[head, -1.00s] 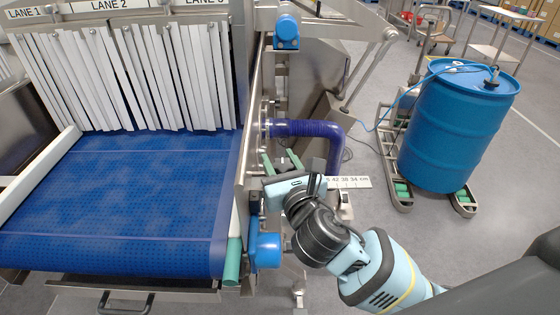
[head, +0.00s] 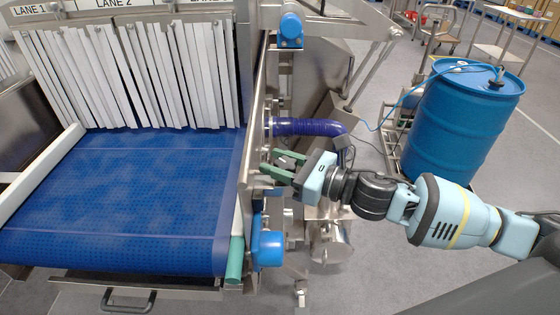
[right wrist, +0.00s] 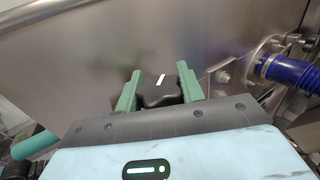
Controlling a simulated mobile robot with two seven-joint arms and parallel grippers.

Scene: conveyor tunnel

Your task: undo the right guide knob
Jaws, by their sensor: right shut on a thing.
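The guide knob (right wrist: 160,92) is black with a white mark on its face. It sits in front of the steel side plate (right wrist: 90,60) in the right wrist view. My right gripper (right wrist: 158,82) has its two green fingers on either side of the knob, shut on it. In the head view my right gripper (head: 270,165) reaches in from the right, its fingers pointing left at the conveyor's side. The knob is too small and covered to make out clearly there. My left gripper is not in view.
A dark blue hose (head: 305,127) runs just beyond the gripper; it also shows in the right wrist view (right wrist: 292,72). A blue motor housing (head: 268,246) lies below. The blue belt (head: 120,195) is empty. A blue drum (head: 460,120) stands at the right.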

